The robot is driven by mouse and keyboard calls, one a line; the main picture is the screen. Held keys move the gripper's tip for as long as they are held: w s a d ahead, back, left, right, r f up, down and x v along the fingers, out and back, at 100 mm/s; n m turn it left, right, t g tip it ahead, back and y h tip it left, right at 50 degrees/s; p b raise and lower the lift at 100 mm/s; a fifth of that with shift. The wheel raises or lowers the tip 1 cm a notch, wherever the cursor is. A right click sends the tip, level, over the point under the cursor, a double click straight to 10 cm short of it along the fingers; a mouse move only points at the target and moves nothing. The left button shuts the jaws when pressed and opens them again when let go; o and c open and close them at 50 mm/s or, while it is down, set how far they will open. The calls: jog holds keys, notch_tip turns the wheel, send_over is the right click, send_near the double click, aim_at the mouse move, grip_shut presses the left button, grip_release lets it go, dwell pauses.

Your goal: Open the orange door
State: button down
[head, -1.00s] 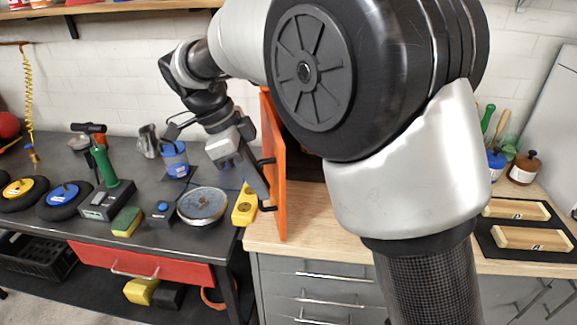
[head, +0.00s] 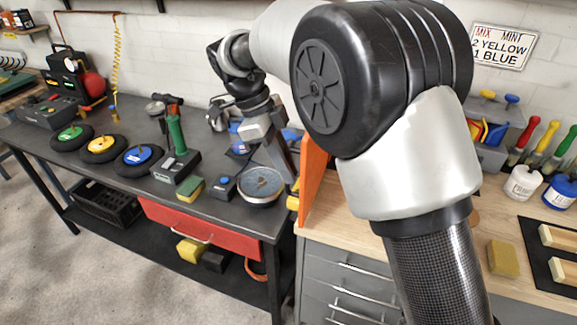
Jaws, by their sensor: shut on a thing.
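The orange door (head: 313,178) stands upright and swung out over the boundary between the dark workbench and the wooden counter. I see it nearly edge-on, and my arm hides part of it and whatever is behind it. My gripper (head: 288,176) is on the door's left side, at the place where its handle showed a second ago. The gripper is shut on the door's handle, though the contact itself is too small and partly hidden to see clearly.
The dark workbench (head: 95,166) carries wheels, a green-handled tool (head: 177,140), a sponge (head: 190,189) and a round dish (head: 260,186) close to my gripper. On the wooden counter (head: 345,225) at right stand paint jars (head: 524,182) and a yellow sponge (head: 503,258).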

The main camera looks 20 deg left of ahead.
jog(key=c, duration=1.8)
grip_release()
jog(key=shift+c, duration=0.2)
jog(key=p+v, duration=0.4)
jog(key=v, duration=1.3)
jog(key=shift+r, duration=0.25)
jog(key=shift+w, duration=0.1)
